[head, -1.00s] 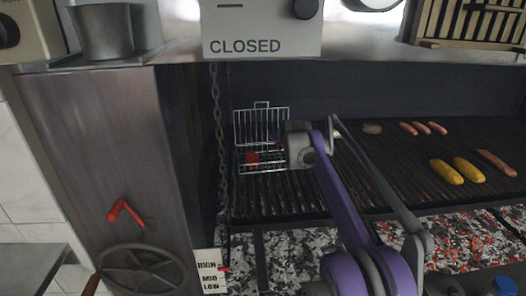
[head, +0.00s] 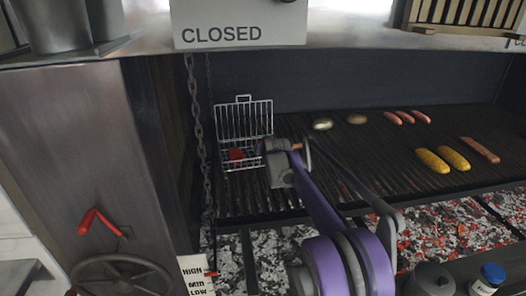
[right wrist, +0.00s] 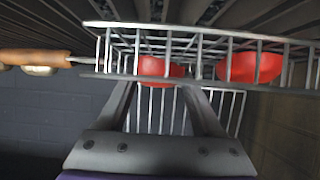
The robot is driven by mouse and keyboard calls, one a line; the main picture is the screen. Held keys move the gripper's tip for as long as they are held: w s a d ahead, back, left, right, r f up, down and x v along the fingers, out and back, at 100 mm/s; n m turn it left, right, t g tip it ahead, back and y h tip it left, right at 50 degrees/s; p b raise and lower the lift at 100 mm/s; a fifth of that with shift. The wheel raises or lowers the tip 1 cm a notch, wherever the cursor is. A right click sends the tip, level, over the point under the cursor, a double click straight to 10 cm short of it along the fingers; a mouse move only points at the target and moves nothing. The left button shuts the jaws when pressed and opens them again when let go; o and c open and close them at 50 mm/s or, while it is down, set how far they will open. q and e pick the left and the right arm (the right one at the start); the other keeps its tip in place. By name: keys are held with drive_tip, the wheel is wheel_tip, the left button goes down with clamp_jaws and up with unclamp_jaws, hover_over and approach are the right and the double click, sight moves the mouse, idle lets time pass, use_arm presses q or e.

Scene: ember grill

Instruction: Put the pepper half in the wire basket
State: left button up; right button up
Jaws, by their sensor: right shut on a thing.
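The wire basket (head: 244,122) stands open on the left end of the grill grate, its lid upright at the back. Its wires also fill the top of the right wrist view (right wrist: 200,32). My right gripper (right wrist: 160,86) is at the basket's right side, its fingers closed around a red pepper half (right wrist: 160,70) seen among the wires. A second red pepper half (right wrist: 250,67) lies in the basket to its right. The head view shows one red pepper half (head: 236,155) in the basket; the gripper's tips are mostly hidden there. My left gripper is in neither view.
The basket's wooden handle (right wrist: 35,57) sticks out beside the gripper. Two mushrooms (head: 322,124) (head: 356,118), sausages (head: 406,117) and corn cobs (head: 442,160) lie on the grate to the right. A chain (head: 197,125) hangs left of the basket.

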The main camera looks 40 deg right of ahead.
drive_tip(key=shift+f, duration=0.55)
drive_tip(key=shift+f, duration=0.2)
drive_tip(key=o, duration=1.5)
drive_tip(key=shift+r, duration=0.15)
drive_tip(key=shift+s+r, duration=0.2)
drive_tip(key=v, duration=1.1)
drive_tip(key=shift+s+a+r+b, duration=0.1)
drive_tip(key=shift+s+a+b, duration=0.05)
drive_tip(key=shift+s+b, duration=0.15)
